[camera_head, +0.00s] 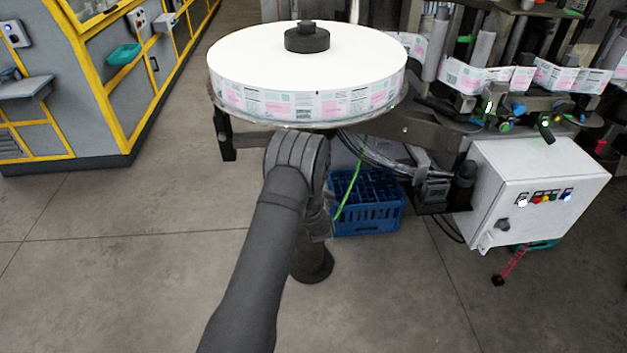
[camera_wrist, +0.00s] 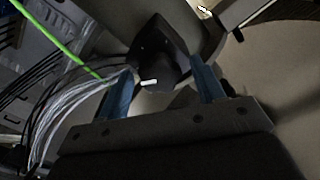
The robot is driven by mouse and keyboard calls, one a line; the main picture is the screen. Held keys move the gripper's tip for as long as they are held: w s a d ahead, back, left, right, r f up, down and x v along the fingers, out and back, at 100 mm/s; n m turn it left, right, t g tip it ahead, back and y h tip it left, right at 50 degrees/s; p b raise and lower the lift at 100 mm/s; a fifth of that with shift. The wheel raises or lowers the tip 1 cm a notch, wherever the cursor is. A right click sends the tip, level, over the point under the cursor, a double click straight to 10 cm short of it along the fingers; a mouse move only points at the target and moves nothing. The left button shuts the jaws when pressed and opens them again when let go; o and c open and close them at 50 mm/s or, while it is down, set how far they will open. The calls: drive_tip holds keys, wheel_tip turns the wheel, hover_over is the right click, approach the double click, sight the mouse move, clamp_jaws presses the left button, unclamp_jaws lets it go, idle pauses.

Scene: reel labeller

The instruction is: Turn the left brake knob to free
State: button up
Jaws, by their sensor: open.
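In the wrist view a black brake knob (camera_wrist: 160,50) with a short white mark near its lower end sits under the machine. My gripper (camera_wrist: 164,68) has its two blue fingers open, one on each side of the knob. The left finger is close to the knob's edge; I cannot tell if it touches. A little room shows by the right finger. In the head view the knob and my fingers are hidden by my arm and the large white label reel (camera_head: 260,45).
Grey cables and a green cable (camera_wrist: 60,35) run close to the left finger. A blue crate (camera_head: 366,225) stands on the floor below the machine. A white control box (camera_head: 520,185) is at the right. Open floor lies to the left.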

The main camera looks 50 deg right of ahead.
drive_tip(key=c, duration=1)
drive_tip(key=shift+n, duration=0.3)
drive_tip(key=n, duration=2.3)
drive_tip(key=shift+o, duration=0.2)
drive_tip(key=shift+n, duration=0.3)
drive_tip(key=o, duration=1)
drive_tip(key=shift+c, duration=0.2)
